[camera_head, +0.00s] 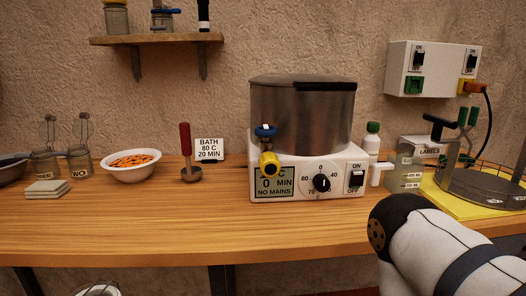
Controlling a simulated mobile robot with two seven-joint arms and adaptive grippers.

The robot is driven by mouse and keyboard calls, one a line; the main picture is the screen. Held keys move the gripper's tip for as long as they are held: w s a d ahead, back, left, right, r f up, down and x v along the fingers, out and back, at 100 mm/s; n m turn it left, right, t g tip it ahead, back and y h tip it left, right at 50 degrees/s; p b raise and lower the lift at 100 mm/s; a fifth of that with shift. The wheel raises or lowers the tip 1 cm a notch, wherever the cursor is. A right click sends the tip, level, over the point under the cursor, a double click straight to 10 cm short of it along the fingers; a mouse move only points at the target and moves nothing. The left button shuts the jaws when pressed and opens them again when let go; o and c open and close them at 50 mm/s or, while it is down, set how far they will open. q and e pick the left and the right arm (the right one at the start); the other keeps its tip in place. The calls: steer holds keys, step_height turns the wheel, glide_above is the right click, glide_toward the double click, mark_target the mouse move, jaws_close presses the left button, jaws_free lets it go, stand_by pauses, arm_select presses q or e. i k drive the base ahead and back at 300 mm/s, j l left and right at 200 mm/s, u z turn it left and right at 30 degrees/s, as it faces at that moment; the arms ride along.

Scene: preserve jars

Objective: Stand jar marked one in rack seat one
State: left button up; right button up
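Two glass clip-top jars stand at the left of the worktop with their wire clips raised. The left jar (45,164) has a label that seems to end in "NE", partly hidden by a stack of pale cloths or tiles. The right jar (79,162) has a label reading "WO". Neither gripper is in view; only a white arm link of mine shows at lower right.
A steel bath (302,118) on a white control base (345,182) fills the middle. A white bowl (131,174), a red-handled tool (186,145) and a "BATH 80 C 20 MIN" card (209,149) stand left of it. The front worktop is clear.

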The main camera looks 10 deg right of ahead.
mark_target(494, 182)
steer(key=l+u, duration=0.1)
steer(key=l, duration=0.95)
steer(key=l+u, duration=0.1)
steer(key=l, duration=0.95)
steer(key=k+l+u, duration=0.1)
steer(key=l, duration=0.9)
